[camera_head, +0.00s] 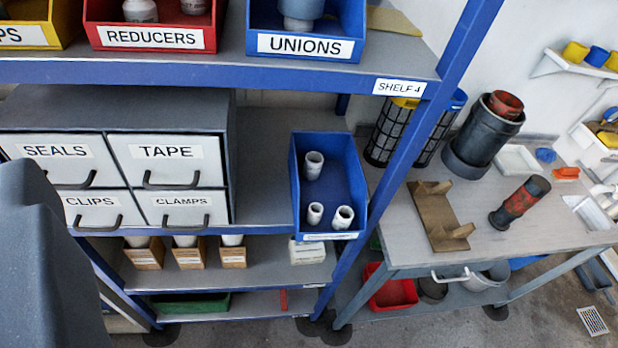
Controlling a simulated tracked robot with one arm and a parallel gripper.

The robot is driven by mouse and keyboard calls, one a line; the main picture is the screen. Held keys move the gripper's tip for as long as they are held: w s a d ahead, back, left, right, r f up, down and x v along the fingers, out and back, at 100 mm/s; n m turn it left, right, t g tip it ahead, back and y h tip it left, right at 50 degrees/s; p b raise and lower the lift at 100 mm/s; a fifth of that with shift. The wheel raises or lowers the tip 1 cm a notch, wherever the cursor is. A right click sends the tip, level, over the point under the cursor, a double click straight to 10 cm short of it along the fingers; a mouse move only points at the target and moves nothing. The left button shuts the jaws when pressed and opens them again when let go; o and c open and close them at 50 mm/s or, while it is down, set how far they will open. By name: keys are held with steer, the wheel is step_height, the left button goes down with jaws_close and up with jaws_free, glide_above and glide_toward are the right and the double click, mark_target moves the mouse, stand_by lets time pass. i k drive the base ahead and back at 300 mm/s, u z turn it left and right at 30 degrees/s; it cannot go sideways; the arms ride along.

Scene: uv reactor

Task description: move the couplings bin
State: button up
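A blue open bin (352,177) stands on the middle shelf, at its right end beside the rack's blue post. It holds three short white pipe pieces, which look like couplings: one (313,165) further back and two (315,214) near the front. The bin's front label is seen too steeply to read, so I cannot confirm its name. No gripper fingers show in the head view. A dark grey shape at the lower left edge looks like part of my own arm.
A grey drawer cabinet (120,110) stands left of the bin, with a narrow gap of bare shelf between. The upper shelf (215,66) carries the reducers bin (155,22) and the unions bin (307,30). The blue post and workbench (480,240) are at the right.

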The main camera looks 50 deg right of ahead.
mark_target(342, 180)
steer(key=u, duration=0.3)
steer(key=k, duration=1.15)
steer(key=z, duration=0.3)
steer(key=i, duration=1.5)
